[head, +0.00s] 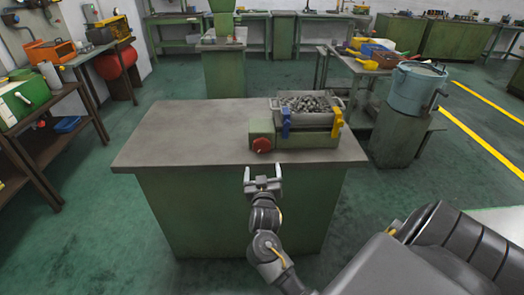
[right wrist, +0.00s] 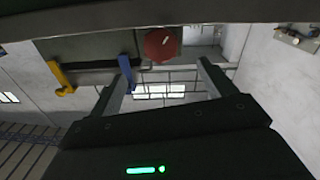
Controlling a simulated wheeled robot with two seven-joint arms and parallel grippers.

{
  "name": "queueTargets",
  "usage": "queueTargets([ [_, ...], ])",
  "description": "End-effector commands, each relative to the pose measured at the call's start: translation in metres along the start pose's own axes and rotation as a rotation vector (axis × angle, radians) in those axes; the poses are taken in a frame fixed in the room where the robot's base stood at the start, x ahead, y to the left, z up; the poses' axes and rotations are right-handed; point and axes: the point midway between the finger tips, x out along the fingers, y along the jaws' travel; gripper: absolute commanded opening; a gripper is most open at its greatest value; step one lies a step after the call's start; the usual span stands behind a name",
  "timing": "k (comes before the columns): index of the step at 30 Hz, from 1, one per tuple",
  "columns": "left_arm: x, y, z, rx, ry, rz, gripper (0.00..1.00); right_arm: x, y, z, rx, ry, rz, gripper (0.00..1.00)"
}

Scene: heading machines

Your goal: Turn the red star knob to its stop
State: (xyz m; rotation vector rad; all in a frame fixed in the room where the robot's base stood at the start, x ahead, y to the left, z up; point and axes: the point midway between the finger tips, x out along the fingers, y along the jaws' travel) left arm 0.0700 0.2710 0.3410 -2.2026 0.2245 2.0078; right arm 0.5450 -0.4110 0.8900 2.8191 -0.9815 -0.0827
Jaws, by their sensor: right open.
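The red star knob (head: 262,145) sits on the front left of a green box (head: 258,130) on the bench. In the right wrist view the knob (right wrist: 160,45) shows as a red disc with a small pale mark, just beyond the fingertips and between their lines. My right gripper (head: 262,170) is in front of the bench's near edge, a short way below and in front of the knob in the picture. Its two fingers (right wrist: 163,66) are spread apart with nothing between them, and they do not touch the knob. My left gripper is not in view.
A tray of grey metal parts (head: 308,105) stands behind the knob, with a blue clamp (head: 286,124) and a yellow clamp (head: 338,122) on its front. The bench top (head: 185,135) is bare at left. A blue-grey pot (head: 417,88) stands at right.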

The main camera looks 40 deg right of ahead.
Motion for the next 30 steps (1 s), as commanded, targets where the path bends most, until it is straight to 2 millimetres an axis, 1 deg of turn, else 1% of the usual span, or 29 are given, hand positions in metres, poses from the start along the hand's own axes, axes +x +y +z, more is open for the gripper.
queueTargets([
  [5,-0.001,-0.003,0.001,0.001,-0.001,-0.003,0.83,0.005,0.001,-0.002,0.001,0.003,0.002,0.83],
  [8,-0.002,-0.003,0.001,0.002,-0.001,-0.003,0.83,0.016,0.001,-0.002,-0.002,0.004,0.001,0.83],
  [15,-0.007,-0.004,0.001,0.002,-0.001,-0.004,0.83,0.061,0.001,-0.003,-0.001,0.004,0.002,0.83],
  [21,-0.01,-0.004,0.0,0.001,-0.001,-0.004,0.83,0.092,0.0,-0.002,-0.002,0.002,0.0,0.83],
  [25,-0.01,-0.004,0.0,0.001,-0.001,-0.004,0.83,0.104,0.0,-0.001,0.0,0.002,0.001,0.83],
  [30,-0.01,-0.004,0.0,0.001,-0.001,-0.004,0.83,0.108,0.0,-0.001,0.0,0.002,0.0,0.83],
])
